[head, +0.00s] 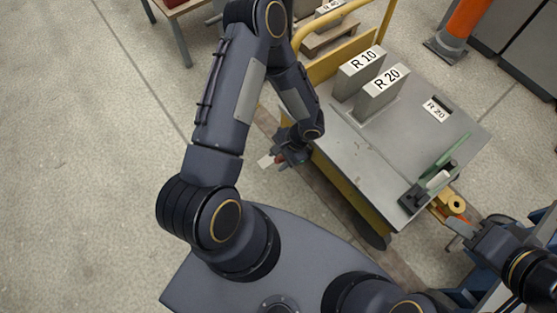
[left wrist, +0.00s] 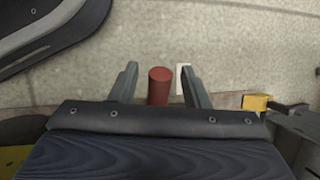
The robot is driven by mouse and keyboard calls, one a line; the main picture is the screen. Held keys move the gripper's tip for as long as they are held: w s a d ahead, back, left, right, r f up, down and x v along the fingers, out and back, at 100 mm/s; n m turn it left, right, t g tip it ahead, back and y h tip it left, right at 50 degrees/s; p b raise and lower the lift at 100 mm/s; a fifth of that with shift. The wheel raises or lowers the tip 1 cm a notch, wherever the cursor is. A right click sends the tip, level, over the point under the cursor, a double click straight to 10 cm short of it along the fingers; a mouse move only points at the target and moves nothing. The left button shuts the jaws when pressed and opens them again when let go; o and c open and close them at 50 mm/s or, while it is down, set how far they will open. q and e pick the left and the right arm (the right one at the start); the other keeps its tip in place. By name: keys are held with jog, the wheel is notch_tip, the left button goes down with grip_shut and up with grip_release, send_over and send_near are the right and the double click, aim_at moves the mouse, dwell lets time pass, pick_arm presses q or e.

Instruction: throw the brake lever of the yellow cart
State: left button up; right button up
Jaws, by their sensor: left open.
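The yellow cart (head: 366,205) has a grey flat top and stands right of the middle in the head view. My left gripper (head: 277,161) is low beside the cart's near left side. In the left wrist view its two fingers (left wrist: 159,72) are apart. A red cylindrical grip (left wrist: 158,87), apparently the brake lever's handle, shows between them with a gap on both sides. In the head view only a small bit of red shows at the gripper, and the rest of the lever is hidden. My right gripper (head: 461,228) is by the cart's right front corner; its fingers are unclear.
Grey blocks marked R 10 (head: 361,72) and R 20 (head: 380,93) stand on the cart top. A green-handled tool (head: 437,172) lies near its right edge, above a yellow round part (head: 455,204). An orange post (head: 465,20) stands behind. The floor at left is clear.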

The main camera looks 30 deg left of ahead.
pick_arm(q)
jog(key=shift+s+a+f, duration=0.1)
jog(key=shift+a+f, duration=0.05)
jog(key=shift+f, duration=0.2)
grip_shut()
